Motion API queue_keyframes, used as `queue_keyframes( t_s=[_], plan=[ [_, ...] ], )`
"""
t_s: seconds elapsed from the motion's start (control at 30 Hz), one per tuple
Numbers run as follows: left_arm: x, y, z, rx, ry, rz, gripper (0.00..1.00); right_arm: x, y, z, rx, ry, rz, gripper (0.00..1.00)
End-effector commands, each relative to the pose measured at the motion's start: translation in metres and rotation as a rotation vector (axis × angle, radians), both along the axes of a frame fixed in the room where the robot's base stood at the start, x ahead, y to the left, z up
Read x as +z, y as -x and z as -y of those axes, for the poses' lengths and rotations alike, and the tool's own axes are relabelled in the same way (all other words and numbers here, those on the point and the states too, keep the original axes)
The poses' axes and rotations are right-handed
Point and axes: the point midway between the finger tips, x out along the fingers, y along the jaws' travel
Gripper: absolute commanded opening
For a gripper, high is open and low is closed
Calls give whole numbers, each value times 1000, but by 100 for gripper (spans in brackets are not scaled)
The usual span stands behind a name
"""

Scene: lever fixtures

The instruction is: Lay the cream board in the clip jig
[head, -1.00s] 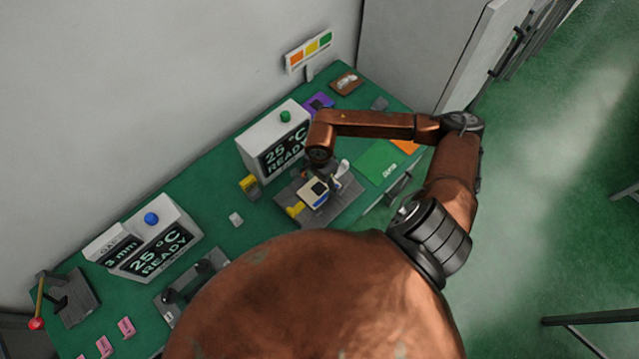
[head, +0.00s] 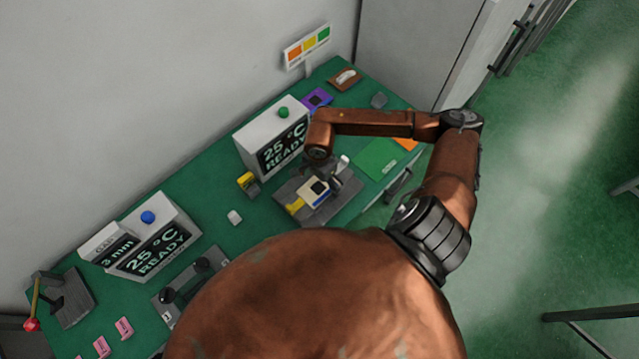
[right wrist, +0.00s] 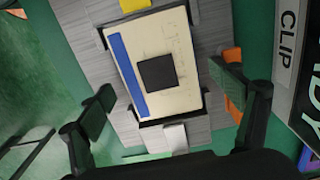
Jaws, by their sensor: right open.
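The cream board (right wrist: 183,45) has a dark square in its middle and a blue strip along one long side. It lies flat over the grey clip jig (right wrist: 80,35), with black corner pieces of the jig around its edges; whether it is fully seated I cannot tell. In the head view the board (head: 309,194) shows on the jig (head: 346,204), partly under my right gripper (head: 326,177). In the right wrist view my right gripper (right wrist: 163,90) is open, its fingers apart on either side of the board with gaps visible. My left gripper is not in view.
A white station with a green button (head: 268,140) stands behind the jig. A green mat (head: 378,161) lies to the right. A second station with a blue button (head: 150,240) stands further left.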

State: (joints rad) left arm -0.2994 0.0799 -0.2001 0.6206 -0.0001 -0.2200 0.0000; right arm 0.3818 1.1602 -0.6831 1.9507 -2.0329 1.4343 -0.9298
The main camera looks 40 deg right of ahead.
Motion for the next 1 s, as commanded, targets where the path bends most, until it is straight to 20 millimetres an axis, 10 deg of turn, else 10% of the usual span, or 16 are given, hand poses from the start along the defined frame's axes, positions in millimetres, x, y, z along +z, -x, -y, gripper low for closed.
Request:
queue_keyframes(
  t_s=[1.0],
  plan=[
    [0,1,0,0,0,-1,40,120,0,0,1,0,0,85]
  ],
)
